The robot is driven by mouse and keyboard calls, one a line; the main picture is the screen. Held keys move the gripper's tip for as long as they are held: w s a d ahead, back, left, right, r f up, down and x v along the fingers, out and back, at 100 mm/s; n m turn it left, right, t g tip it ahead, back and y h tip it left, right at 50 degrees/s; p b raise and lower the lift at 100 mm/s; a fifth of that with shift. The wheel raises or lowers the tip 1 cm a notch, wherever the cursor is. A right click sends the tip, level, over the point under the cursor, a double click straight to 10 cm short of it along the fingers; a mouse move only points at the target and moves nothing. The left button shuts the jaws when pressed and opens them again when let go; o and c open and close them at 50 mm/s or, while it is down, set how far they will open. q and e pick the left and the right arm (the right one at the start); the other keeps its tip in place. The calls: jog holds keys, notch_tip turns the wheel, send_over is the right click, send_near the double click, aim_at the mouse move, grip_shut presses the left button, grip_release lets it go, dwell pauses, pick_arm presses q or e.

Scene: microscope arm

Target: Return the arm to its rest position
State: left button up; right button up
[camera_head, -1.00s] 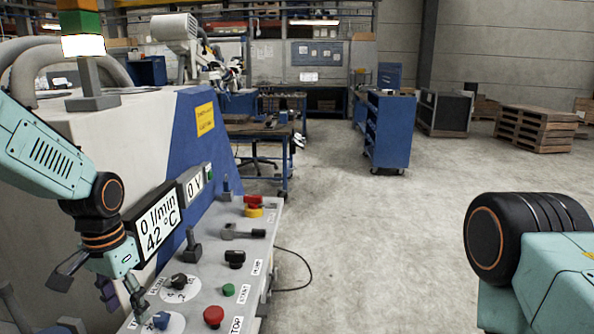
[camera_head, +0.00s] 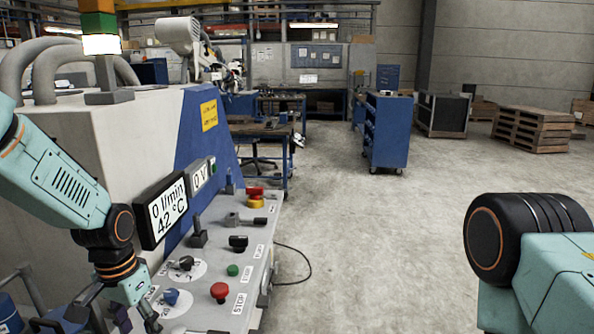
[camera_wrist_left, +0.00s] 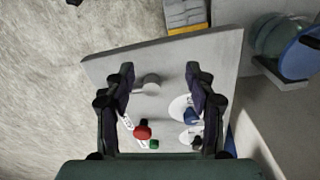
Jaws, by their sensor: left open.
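My left arm (camera_head: 62,180) comes in from the left in the head view, bent downward. Its gripper (camera_head: 115,316) is low at the left, beside the near end of the control panel (camera_head: 245,290). In the left wrist view the gripper (camera_wrist_left: 163,85) is open, its two fingers spread with nothing between them but the panel below. The red stop button (camera_wrist_left: 142,131) and a blue knob (camera_wrist_left: 190,116) show beneath. My right arm (camera_head: 530,265) shows at the lower right of the head view; its gripper is out of view.
The grey and blue machine (camera_head: 150,120) with a display (camera_head: 166,208) stands at the left, close to my left arm. The panel carries several knobs and levers. A blue cabinet (camera_head: 388,130) and wooden pallets (camera_head: 533,130) stand farther back. The floor in the middle is clear.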

pick_arm(q)
jog(key=s+d+f+n+b, duration=0.1)
jog(key=s+d+f+b, duration=0.1)
jog(key=s+f, duration=0.5)
jog(key=s+d+f+b, duration=0.2)
jog(key=f+b, duration=0.1)
jog(key=f, duration=0.9)
jog(key=s+d+f+n+b, duration=0.1)
jog(key=s+f+b, duration=0.2)
jog(key=s+f, duration=0.3)
jog(key=s+d+f+n+b, duration=0.1)
jog(key=s+f+b, duration=0.2)
jog(key=s+f, duration=0.4)
jog(key=s, duration=0.7)
jog(key=shift+s+n, duration=0.3)
jog(key=shift+s, duration=0.1)
jog(key=shift+w, duration=0.1)
jog(key=shift+d, duration=0.1)
